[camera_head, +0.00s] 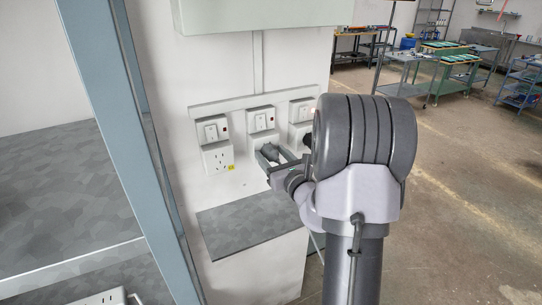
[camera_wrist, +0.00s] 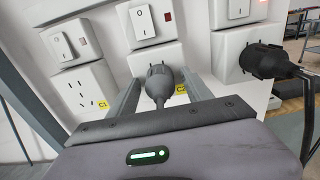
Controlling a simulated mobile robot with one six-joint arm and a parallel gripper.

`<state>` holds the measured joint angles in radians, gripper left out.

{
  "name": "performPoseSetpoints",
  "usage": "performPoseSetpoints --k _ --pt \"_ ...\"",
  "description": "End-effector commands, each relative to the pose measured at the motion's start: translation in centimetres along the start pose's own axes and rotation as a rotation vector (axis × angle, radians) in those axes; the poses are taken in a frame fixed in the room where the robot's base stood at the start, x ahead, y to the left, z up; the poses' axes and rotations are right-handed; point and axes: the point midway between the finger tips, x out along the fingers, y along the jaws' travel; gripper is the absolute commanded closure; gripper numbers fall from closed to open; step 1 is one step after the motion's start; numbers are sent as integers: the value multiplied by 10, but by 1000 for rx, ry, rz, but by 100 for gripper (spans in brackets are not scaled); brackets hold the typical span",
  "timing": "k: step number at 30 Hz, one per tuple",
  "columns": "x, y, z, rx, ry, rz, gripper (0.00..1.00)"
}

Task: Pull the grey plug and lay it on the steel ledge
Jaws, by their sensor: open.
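The grey plug (camera_wrist: 159,82) sits in the middle wall socket, its cord end toward me. It also shows in the head view (camera_head: 268,152). My gripper (camera_wrist: 161,90) is open, with one finger on each side of the plug; gaps show, so it does not grip it. In the head view my gripper (camera_head: 275,156) reaches the middle socket from the right. The steel ledge (camera_head: 245,227) projects from the wall below the sockets, and its visible top is bare.
The left socket (camera_head: 217,157) is empty. Switches sit above the sockets. A blue-grey post (camera_head: 125,130) and shelf (camera_head: 65,200) stand at left. A box (camera_head: 260,14) hangs above.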

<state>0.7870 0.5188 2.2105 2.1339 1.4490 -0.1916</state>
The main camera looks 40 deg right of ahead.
Motion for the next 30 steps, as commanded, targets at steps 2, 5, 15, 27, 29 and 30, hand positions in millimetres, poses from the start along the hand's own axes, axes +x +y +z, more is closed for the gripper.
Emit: performPoseSetpoints --k 2,5,15,27,29,30 --pt "0 0 0 0 0 0 42" --pt "0 0 0 0 0 0 42" --pt "0 0 0 0 0 0 83" --pt "-3 0 0 0 0 -1 100" --pt "-6 0 0 0 0 -1 100" --pt "-7 0 0 0 0 -1 100"
